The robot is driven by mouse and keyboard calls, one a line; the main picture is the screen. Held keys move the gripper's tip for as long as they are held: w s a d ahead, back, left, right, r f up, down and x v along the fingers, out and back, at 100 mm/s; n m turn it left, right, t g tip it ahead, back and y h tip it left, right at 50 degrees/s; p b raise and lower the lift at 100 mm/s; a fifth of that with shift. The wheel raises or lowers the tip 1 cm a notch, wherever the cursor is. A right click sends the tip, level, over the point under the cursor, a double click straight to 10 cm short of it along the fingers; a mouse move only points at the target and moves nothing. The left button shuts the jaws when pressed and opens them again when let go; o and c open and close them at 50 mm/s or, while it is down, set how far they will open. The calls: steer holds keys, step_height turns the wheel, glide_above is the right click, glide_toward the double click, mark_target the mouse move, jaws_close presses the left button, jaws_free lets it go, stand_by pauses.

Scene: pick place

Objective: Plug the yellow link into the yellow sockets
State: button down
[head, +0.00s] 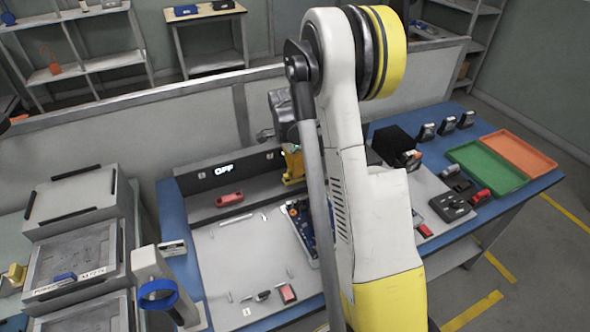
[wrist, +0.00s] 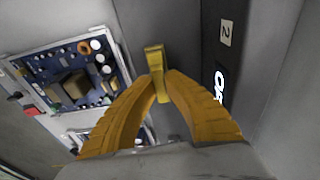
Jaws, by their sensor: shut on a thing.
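My gripper (wrist: 161,84) is shut on the yellow link (wrist: 154,57), a small narrow piece that stands out beyond the fingertips in the wrist view. In the head view my gripper's yellow fingers (head: 292,166) show beside my arm, in front of the grey panel (head: 195,204) with the lit "OFF" display. I cannot make out the link apart from the fingers there. In the wrist view the panel's dark face with a "2" label (wrist: 226,33) is to the right of the link. I cannot make out the yellow sockets in either view.
A blue circuit board (wrist: 75,72) in a pale frame lies left of my gripper. A red piece (head: 229,198) lies on the panel's ledge. Small parts lie on the grey work surface (head: 225,258). Green (head: 487,168) and orange trays (head: 520,152) stand at the right.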

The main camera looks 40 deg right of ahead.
steer(key=shift+f+b, duration=0.35)
steer(key=shift+f, duration=0.05)
stand_by(0.6)
steer(key=c, duration=0.8)
jaws_free()
steer(key=shift+r, duration=0.1)
steer(key=shift+r+p, duration=2.2)
steer(key=shift+r, duration=1.25)
